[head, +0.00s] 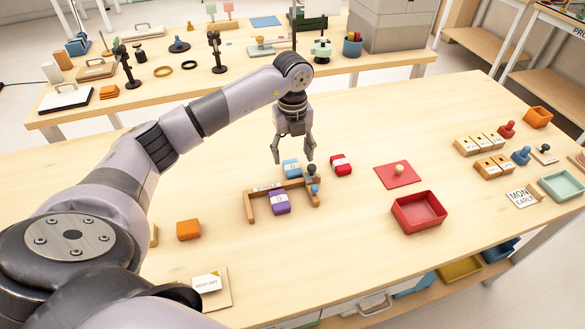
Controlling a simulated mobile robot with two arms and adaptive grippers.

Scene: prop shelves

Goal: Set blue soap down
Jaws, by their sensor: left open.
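The blue soap (291,169) is a light blue block with a pale label band. It rests on the near table just behind the wooden frame (262,186). My left gripper (292,157) points down above it, open, with its fingers apart and nothing seen between them. Whether a fingertip touches the soap cannot be told. A purple soap (279,202) sits inside the wooden frame. A red soap (341,165) lies to the right of my gripper. My right gripper is not in view.
A small blue and dark piece (313,180) stands at the frame's right side. A red mat (398,174) and red tray (418,212) are to the right. An orange block (188,230) lies front left. The table between it and the frame is clear.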

